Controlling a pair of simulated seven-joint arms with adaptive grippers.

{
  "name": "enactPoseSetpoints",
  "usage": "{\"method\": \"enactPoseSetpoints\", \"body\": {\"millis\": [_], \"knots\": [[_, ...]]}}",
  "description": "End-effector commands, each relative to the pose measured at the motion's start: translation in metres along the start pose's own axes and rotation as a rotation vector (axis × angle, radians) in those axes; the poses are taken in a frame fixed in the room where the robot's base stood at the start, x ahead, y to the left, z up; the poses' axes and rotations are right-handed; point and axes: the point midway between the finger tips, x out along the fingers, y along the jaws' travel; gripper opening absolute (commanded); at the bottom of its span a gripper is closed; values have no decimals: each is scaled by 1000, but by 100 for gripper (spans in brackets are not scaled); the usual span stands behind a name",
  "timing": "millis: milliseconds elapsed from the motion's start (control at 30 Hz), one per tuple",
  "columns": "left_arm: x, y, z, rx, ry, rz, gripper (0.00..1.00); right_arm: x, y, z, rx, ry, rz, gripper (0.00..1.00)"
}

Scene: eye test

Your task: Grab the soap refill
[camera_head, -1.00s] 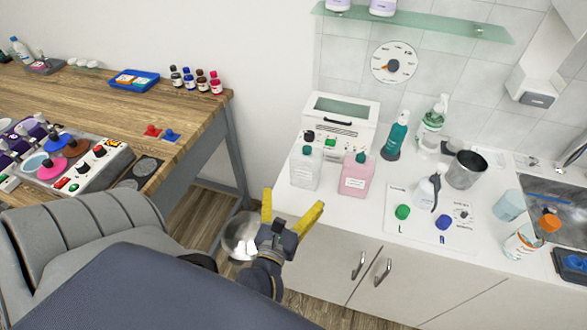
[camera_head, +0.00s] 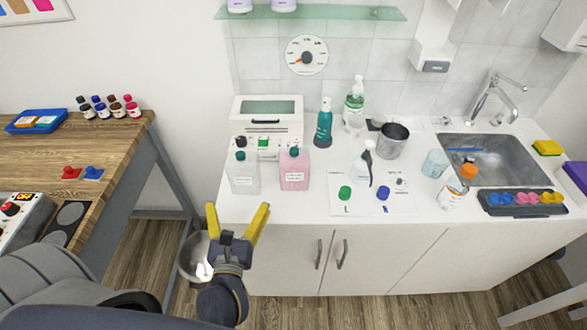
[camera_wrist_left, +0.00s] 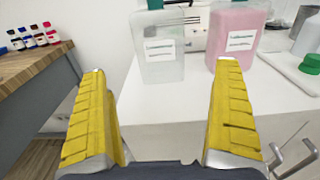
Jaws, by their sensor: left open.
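Two labelled bottles stand on the white counter's left part: a clear one with a dark green cap (camera_head: 243,176) and a pink one with a dark green cap (camera_head: 294,172). Their labels are too small to read, so I cannot tell which is the soap refill. My left gripper (camera_head: 238,210) is open and empty, in front of the counter's front edge. In the left wrist view, the clear bottle (camera_wrist_left: 162,55) shows between the yellow fingers, farther off, and the pink bottle (camera_wrist_left: 237,32) shows beyond the right finger. My right gripper is not in view.
A white boxy device (camera_head: 266,118) stands behind the bottles. A sink (camera_head: 490,165) lies farther right. A wooden table (camera_head: 90,150) is left.

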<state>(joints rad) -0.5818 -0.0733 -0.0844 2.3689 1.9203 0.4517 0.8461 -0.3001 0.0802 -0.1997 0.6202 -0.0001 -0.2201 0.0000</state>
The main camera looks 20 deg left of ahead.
Motion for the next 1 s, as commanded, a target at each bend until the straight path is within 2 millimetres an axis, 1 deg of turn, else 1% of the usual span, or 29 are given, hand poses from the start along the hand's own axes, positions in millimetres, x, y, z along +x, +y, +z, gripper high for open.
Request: {"method": "enactPoseSetpoints", "body": {"millis": [533,667,767,867,1000], "knots": [[0,0,0,0,0,0,100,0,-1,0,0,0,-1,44],[4,-3,1,-4,3,11,100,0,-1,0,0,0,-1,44],[14,-10,4,-13,19,38,100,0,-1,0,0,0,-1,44],[29,-23,7,-24,53,76,100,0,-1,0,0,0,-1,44],[48,-49,13,-36,128,114,100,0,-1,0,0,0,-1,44]]}}
